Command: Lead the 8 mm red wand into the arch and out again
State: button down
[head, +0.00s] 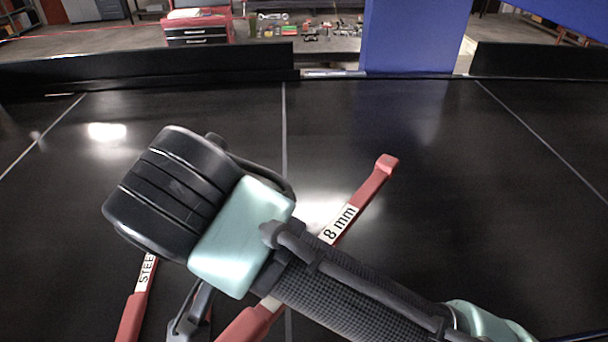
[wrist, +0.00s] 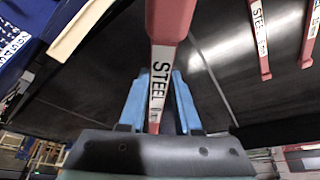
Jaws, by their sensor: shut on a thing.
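A red wand with a white label reading 8 mm (head: 341,222) runs diagonally behind my wrist in the head view, its tip at the upper right. The fingertips are hidden behind my wrist in the head view. The blue arch (head: 415,35) stands across the far end of the black belt, partly cut off by the frame.
Another red wand labelled STEEL (head: 135,312) shows at the lower left of the head view. Two red wands (wrist: 260,40) show at the right of the wrist view. The black belt (head: 440,200) is clear ahead. Low black side guards (head: 150,75) flank its far edge.

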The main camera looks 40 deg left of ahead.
jog(key=shift+w+d, duration=0.1)
jog(key=shift+w, duration=0.05)
jog(key=w+d+b, duration=0.2)
jog(key=w+d, duration=2.6)
jog(key=s+a+p, duration=0.2)
jog(key=s+a, duration=2.6)
jog(key=shift+s+a, duration=0.3)
jog(key=shift+a, duration=0.05)
dwell(0.7)
